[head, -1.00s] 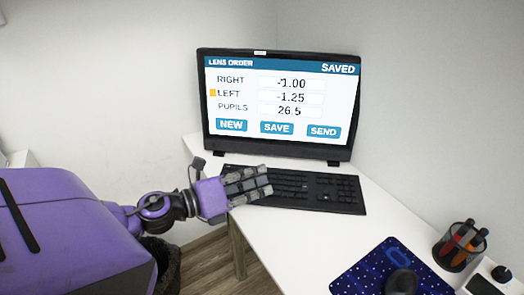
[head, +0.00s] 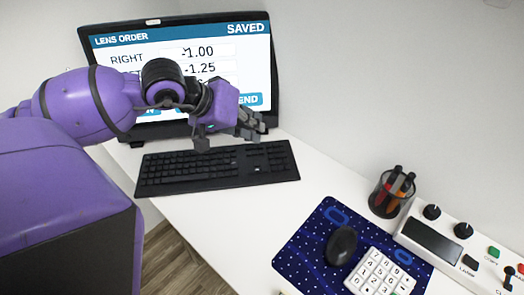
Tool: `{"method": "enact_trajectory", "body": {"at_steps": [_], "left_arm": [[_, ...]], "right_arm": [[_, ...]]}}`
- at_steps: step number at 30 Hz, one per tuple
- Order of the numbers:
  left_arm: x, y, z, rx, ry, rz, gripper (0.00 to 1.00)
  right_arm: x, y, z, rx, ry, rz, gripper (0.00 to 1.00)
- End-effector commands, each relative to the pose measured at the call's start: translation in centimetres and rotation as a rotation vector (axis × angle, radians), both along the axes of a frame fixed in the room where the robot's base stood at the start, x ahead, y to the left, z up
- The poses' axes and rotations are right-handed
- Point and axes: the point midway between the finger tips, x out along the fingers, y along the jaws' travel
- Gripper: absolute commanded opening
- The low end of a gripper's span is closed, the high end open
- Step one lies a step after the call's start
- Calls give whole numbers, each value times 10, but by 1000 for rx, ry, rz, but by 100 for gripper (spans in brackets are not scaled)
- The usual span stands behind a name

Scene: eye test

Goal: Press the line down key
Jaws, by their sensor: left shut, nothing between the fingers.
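My left gripper (head: 251,123) is shut and empty. It is in front of the monitor (head: 263,19), and in the picture it lies above the right part of the black keyboard (head: 215,168). The monitor reads LENS ORDER and SAVED, with RIGHT -1.00 and a row of -1.25. My arm hides the lower left of the screen. A white control box (head: 412,228) at the right edge has a dark display, knobs, a dark key (head: 470,262), a green key (head: 493,251) and a red key. Its labels are too small to read surely. My right gripper is not in view.
A blue dotted mat (head: 306,248) bears a black mouse (head: 341,245) and a white number pad (head: 380,275). A pen cup (head: 390,195) stands beside the control box. The white desk (head: 240,225) is bare between keyboard and mat. Walls stand behind.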

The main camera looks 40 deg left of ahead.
Motion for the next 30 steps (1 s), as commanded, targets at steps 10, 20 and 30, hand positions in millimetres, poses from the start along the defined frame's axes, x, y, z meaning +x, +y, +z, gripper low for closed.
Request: {"method": "enact_trajectory", "body": {"at_steps": [10,20,30], "left_arm": [[0,0,-1,-2,0,-2,0],[0,-1,-24,-5,4,0,0],[0,-1,-73,-5,4,0,0]], "right_arm": [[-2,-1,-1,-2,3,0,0],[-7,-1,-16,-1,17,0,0],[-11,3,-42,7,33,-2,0]]}}
